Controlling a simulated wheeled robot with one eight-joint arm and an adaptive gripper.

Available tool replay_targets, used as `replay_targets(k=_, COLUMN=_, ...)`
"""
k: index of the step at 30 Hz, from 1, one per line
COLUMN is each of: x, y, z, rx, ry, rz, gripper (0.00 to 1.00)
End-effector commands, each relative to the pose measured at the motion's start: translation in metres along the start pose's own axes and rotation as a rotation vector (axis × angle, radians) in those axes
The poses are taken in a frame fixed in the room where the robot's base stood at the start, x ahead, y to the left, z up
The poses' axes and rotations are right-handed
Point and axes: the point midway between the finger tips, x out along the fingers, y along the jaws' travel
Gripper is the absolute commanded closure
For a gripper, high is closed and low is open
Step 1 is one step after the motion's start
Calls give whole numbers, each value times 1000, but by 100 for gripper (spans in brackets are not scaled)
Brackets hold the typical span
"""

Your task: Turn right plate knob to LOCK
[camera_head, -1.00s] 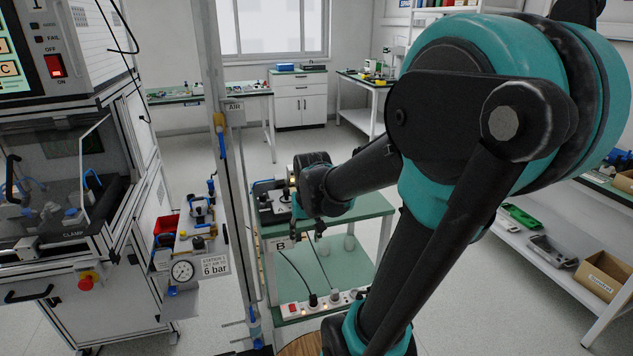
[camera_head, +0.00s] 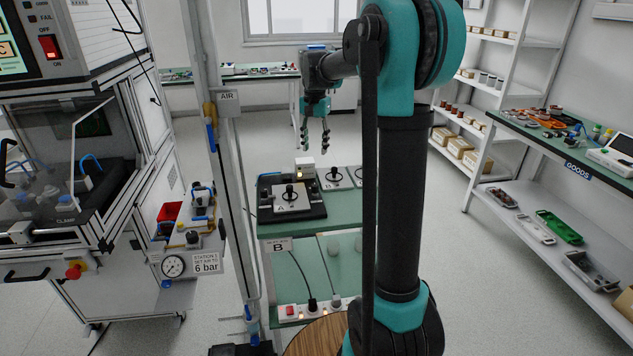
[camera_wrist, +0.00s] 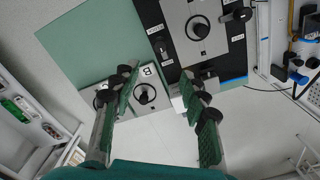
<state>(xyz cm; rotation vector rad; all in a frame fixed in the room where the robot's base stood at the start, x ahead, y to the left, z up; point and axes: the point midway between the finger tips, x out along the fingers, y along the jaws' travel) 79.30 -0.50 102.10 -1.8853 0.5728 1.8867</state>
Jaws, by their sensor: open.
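A black fixture (camera_head: 320,212) on the green-topped table holds a light plate with a large black centre knob (camera_head: 289,192). In the wrist view the plate (camera_wrist: 176,14) has its centre knob (camera_wrist: 197,27) and a small dark knob (camera_wrist: 163,47) on the fixture's side toward the loose plates. White labels lie beside that small knob, too small to read surely. My gripper (camera_head: 315,148) points down, open and empty, above the back of the fixture, apart from it. In the wrist view its fingers (camera_wrist: 158,72) stand apart, with a loose knob plate visible between them.
Loose plates with knobs (camera_head: 335,184) lie right of the fixture. A pale box with a lit lamp (camera_head: 305,168) stands behind it. A metal post (camera_head: 229,170) rises left of the table. Open floor lies right, before a goods bench (camera_head: 545,145).

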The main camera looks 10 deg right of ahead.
Motion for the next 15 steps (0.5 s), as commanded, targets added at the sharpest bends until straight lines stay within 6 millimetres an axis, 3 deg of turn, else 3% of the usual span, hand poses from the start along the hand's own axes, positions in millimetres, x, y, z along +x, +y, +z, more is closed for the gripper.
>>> replay_targets(k=15, x=103, y=0, z=0, rx=-1, ry=1, rz=0, gripper=56)
